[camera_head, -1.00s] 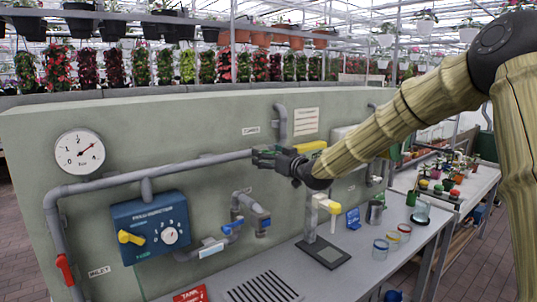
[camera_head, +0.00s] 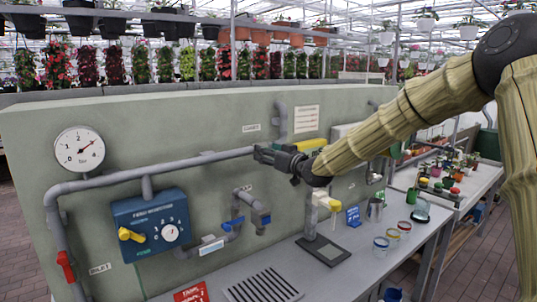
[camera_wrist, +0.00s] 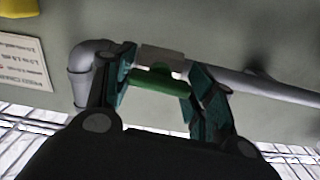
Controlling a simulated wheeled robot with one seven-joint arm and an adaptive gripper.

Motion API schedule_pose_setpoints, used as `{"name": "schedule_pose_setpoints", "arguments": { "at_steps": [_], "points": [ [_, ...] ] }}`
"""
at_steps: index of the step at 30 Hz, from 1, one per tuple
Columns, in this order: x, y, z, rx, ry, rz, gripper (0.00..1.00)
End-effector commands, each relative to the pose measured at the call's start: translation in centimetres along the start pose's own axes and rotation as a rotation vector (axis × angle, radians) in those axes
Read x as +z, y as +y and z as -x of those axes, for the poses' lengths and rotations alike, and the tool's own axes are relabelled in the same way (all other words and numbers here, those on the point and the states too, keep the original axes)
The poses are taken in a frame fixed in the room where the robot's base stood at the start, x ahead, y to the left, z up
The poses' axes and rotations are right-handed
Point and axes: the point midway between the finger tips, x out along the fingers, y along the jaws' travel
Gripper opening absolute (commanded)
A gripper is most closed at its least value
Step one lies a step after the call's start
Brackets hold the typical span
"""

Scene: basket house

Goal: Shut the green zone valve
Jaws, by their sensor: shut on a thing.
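The green valve handle (camera_wrist: 158,80) shows in the wrist view between the two fingers of my gripper (camera_wrist: 155,85). My gripper is shut on it, at the grey pipe (camera_wrist: 255,83) fixed to the panel. In the head view my gripper (camera_head: 265,157) is at the right end of the long horizontal pipe (camera_head: 205,160), just below where a pipe rises. The gripper hides the green handle and most of the valve body in that view.
A red lever (camera_head: 66,266), a yellow lever (camera_head: 130,236) on a blue box (camera_head: 150,224) and a blue lever (camera_head: 233,224) are on the same panel (camera_head: 215,120). Several jars and a stand (camera_head: 323,250) are on the bench below my arm.

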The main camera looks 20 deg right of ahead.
Motion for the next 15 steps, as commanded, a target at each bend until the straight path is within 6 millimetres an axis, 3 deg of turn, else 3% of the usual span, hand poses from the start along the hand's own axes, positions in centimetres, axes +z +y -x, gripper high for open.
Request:
{"name": "schedule_pose_setpoints", "arguments": {
  "at_steps": [15],
  "points": [
    [0.18, 0.13, 0.03, 0.000, 0.003, -0.432, 0.31]
  ]
}}
